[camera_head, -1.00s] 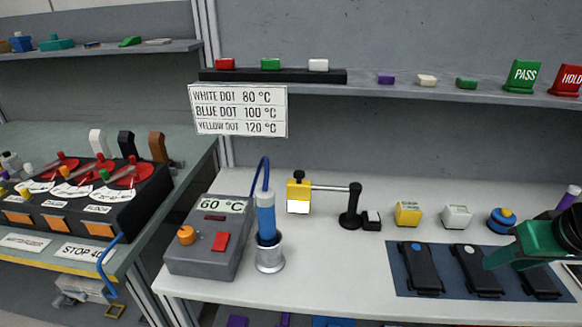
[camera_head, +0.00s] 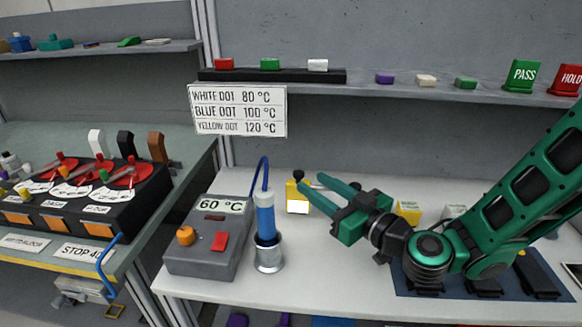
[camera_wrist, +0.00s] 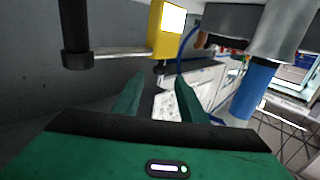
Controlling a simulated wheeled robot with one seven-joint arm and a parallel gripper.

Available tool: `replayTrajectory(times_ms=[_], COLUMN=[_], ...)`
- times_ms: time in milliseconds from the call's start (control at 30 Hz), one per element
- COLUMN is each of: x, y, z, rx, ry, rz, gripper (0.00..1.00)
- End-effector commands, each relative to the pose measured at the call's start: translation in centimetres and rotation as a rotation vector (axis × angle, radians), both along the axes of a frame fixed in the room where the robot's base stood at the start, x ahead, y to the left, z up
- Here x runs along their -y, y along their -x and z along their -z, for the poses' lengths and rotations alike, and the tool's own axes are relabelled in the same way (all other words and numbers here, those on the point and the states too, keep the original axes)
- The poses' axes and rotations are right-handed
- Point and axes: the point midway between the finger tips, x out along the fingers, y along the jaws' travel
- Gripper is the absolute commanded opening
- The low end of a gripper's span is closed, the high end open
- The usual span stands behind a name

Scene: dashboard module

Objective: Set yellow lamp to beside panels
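The yellow lamp (camera_head: 297,198) has a yellow head with a white face and a black knob on top. It stands on the table to the right of the grey heater box. In the wrist view the lamp head (camera_wrist: 170,28) shows at the top, with its rod running to a black post (camera_wrist: 75,35). My gripper (camera_head: 312,182) is open and empty, its fingers pointing left towards the lamp head. In the head view it hides the lamp's rod and post. Dark dotted panels (camera_head: 541,277) lie on a blue mat (camera_head: 405,281), mostly hidden by my arm.
The grey box (camera_head: 210,250) reads 60 °C, with a blue cylinder (camera_head: 265,215) in a metal cup (camera_head: 269,258) beside it. A yellow block (camera_head: 408,211) and a white block (camera_head: 454,211) stand behind my arm. The front middle of the table is clear.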

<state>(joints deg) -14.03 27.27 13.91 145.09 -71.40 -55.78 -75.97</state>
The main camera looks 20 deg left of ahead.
Motion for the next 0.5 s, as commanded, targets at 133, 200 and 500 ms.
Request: replayTrajectory(times_ms=[133,200,500], x=[-0.7,-1.3,-5.1], y=[-0.4,-0.7,-3.0], z=[-0.1,-0.1,-0.2], rx=[0.004,0.005,0.007], ry=[-0.006,-0.005,-0.008], rz=[0.004,0.004,0.003], gripper=[0.38,0.38,0.38])
